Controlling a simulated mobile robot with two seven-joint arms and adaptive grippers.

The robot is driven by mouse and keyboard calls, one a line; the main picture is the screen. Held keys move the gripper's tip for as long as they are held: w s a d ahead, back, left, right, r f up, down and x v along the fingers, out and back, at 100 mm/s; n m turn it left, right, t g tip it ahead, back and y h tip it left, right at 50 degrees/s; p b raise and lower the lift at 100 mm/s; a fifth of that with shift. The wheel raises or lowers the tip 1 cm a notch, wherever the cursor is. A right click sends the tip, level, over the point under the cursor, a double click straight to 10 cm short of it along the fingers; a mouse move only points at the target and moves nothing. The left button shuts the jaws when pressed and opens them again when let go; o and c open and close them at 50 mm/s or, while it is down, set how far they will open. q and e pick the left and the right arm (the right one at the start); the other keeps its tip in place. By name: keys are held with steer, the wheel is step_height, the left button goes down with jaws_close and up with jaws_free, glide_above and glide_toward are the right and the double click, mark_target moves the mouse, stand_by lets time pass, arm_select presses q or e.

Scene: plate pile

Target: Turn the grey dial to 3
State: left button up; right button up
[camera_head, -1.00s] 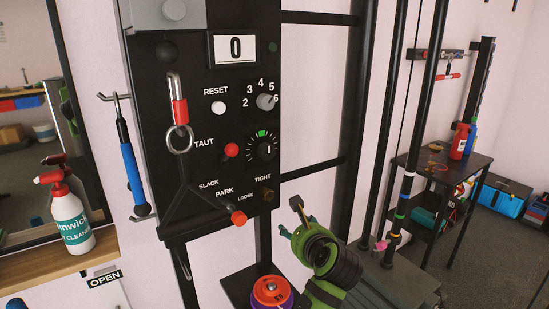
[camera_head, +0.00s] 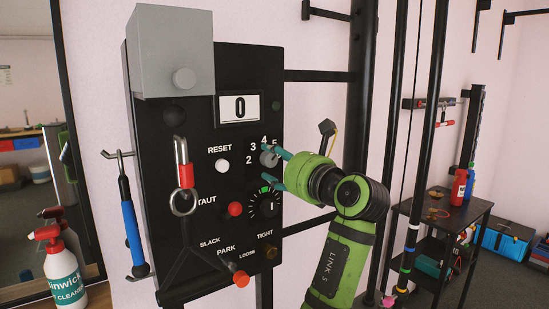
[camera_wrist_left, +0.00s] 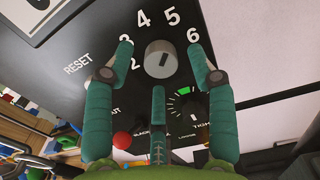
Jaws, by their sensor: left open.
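The grey dial (camera_head: 268,157) is a round knob on the black panel (camera_head: 190,120), ringed by white numbers. In the left wrist view the dial (camera_wrist_left: 160,58) sits between the two outer fingers of my left gripper (camera_wrist_left: 163,50), with the numbers 2 to 6 around it. My left gripper (camera_head: 277,166) is open, its teal fingers around the dial in the head view and partly covering it and the 6. A gap shows on both sides of the dial in the wrist view, and a middle finger points up below it. I cannot tell the dial's exact setting. My right gripper is not in view.
A white RESET button (camera_head: 222,165), a red knob (camera_head: 235,209) and a black dial with a green mark (camera_head: 265,203) are close by. A ring on a red-banded clip (camera_head: 183,175) hangs at the left. Black rails stand to the right.

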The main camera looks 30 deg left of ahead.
arm_select(q)
steer(key=shift+w+a, duration=0.2)
steer(key=shift+a, duration=0.3)
steer(key=shift+c, duration=0.4)
jaws_close()
